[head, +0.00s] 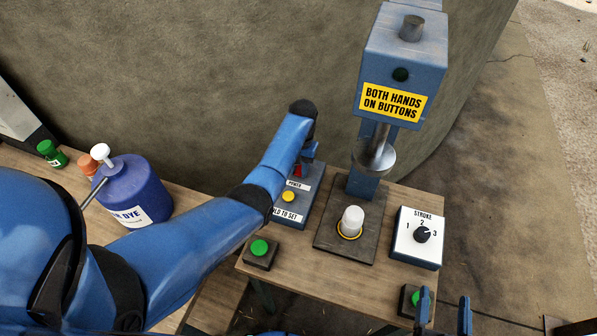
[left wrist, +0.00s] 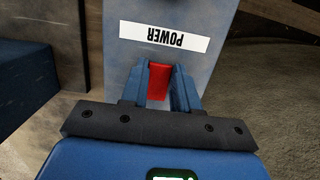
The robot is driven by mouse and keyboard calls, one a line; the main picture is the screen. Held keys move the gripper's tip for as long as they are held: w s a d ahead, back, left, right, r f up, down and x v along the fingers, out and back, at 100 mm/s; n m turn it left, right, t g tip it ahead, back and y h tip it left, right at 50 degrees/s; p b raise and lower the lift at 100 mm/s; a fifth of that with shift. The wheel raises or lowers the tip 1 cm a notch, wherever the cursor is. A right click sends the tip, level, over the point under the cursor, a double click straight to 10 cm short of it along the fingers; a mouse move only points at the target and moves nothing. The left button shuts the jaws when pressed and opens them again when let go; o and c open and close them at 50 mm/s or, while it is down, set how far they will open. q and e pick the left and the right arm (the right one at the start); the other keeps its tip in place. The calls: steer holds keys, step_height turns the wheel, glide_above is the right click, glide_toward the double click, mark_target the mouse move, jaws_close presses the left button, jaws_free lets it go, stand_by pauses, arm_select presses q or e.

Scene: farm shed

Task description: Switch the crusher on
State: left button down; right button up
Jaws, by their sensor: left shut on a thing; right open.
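The crusher (head: 405,62) is a blue press with a yellow sign on a wooden table. Its control box (head: 312,195) has a POWER label (left wrist: 165,37), a yellow button (head: 288,196) and a red power switch (left wrist: 158,80). My left gripper (left wrist: 159,88) is shut on the red switch, one finger on each side of it; in the head view the arm partly hides this. My right gripper (head: 443,315) is open and empty at the bottom edge of the head view, beside the right green button.
A white-topped cylinder (head: 351,221) stands under the ram. A stroke dial box (head: 417,238) is to its right. Green buttons sit at the front left (head: 260,248) and front right (head: 411,300). A blue dye jug (head: 135,190) stands on the left bench.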

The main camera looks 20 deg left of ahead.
arm_select(q)
steer(key=shift+w+f+g+b, duration=0.25)
steer(key=shift+g+b, duration=0.25)
steer(key=shift+b, duration=0.4)
steer(key=shift+r+g+b, duration=0.25)
steer(key=shift+g+b, duration=0.05)
steer(key=shift+b, duration=0.05)
arm_select(e)
step_height(320, 180, down, 3)
steer(key=shift+f, duration=0.2)
arm_select(q)
steer(key=shift+r, duration=0.1)
steer(key=c, duration=0.8)
jaws_free()
steer(key=shift+c, duration=0.2)
steer(key=v, duration=0.5)
steer(key=shift+w+r+b, duration=0.1)
steer(key=shift+r+b, duration=0.1)
steer(key=shift+b, duration=0.15)
steer(key=shift+p+v, duration=0.85)
steer(key=shift+v, duration=1.8)
arm_select(e)
steer(key=shift+r, duration=0.45)
